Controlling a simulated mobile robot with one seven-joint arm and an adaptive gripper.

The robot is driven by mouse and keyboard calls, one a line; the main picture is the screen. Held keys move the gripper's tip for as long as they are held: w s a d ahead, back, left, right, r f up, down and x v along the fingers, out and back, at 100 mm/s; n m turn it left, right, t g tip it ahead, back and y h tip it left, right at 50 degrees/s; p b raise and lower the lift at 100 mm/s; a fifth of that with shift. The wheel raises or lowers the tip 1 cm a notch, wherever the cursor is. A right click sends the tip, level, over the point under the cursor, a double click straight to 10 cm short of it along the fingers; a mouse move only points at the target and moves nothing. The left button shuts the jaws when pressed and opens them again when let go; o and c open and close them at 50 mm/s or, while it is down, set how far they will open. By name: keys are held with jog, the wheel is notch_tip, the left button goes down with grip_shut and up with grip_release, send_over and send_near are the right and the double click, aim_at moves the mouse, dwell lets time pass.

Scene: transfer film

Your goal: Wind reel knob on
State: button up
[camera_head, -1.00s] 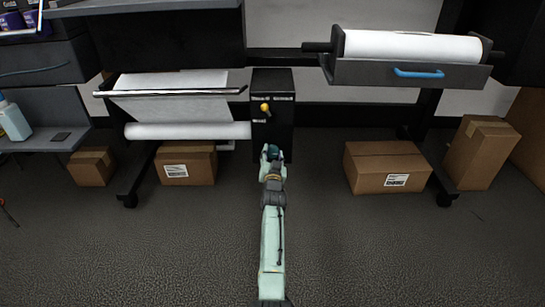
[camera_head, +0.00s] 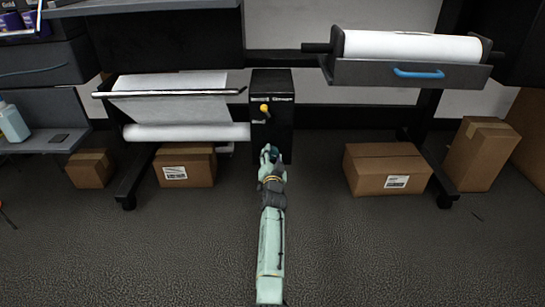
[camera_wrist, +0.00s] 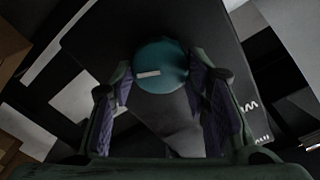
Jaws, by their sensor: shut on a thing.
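The reel knob (camera_wrist: 163,52) is a round teal knob with a short pale mark on its face, in the upper middle of the wrist view. My gripper (camera_wrist: 160,78) has a purple-padded finger on each side of it and is shut on it. In the head view, my gripper (camera_head: 269,152) is at the lower front of the black control box (camera_head: 283,120), and the knob is mostly hidden there. The white film roll (camera_head: 185,132) lies level to the left of the box, with a sheet (camera_head: 170,108) running up from it.
A yellow-orange knob (camera_head: 264,108) sits higher on the box. A tray with a blue handle (camera_head: 418,74) and another white roll (camera_head: 410,46) is at upper right. Cardboard boxes (camera_head: 387,172) stand on the floor on both sides. The floor around my arm is clear.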

jog(key=o, duration=1.1)
jog(key=shift+o, duration=0.2)
notch_tip(320, 180, up, 10)
